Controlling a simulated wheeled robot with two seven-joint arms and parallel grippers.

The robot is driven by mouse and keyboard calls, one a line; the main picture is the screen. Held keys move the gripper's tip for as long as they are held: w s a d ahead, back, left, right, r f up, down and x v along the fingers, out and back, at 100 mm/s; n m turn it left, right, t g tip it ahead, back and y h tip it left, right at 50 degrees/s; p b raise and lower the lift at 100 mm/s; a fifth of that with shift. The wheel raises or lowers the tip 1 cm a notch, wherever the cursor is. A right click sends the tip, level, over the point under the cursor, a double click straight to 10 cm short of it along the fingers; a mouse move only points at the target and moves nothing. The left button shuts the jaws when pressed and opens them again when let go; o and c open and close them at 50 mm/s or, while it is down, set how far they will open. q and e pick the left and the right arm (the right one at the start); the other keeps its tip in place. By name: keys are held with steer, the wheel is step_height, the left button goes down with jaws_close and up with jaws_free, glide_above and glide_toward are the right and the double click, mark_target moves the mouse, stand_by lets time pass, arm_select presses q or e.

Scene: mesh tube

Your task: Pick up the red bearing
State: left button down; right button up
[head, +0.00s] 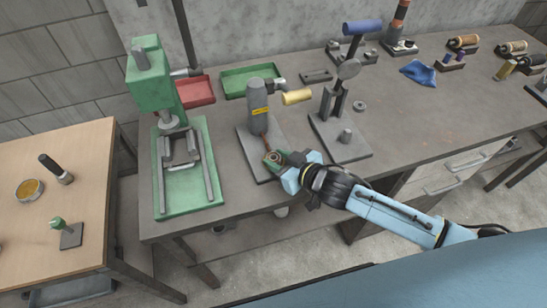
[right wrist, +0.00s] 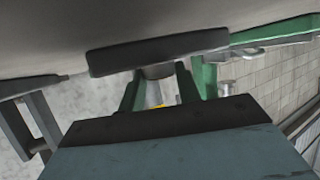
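My right gripper (head: 273,158) reaches over the front of the dark base plate (head: 252,168) of the grey press (head: 258,115). In the right wrist view its two green fingers (right wrist: 160,88) stand apart, with a grey shaft and a bit of yellow seen between them. A dark slab (right wrist: 160,50) with a short round part lies just past the fingertips. A thin reddish-brown part (head: 265,143) shows under the press, right behind the gripper in the head view. I cannot make out the red bearing for certain; the gripper may hide it. My left gripper is out of view.
A green press (head: 160,85) stands left on a green base. Red (head: 196,92) and green (head: 250,80) trays lie behind. The bench's right front (head: 410,130) is clear.

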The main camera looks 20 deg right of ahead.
steer(key=shift+c, duration=1.2)
steer(key=shift+r, duration=0.1)
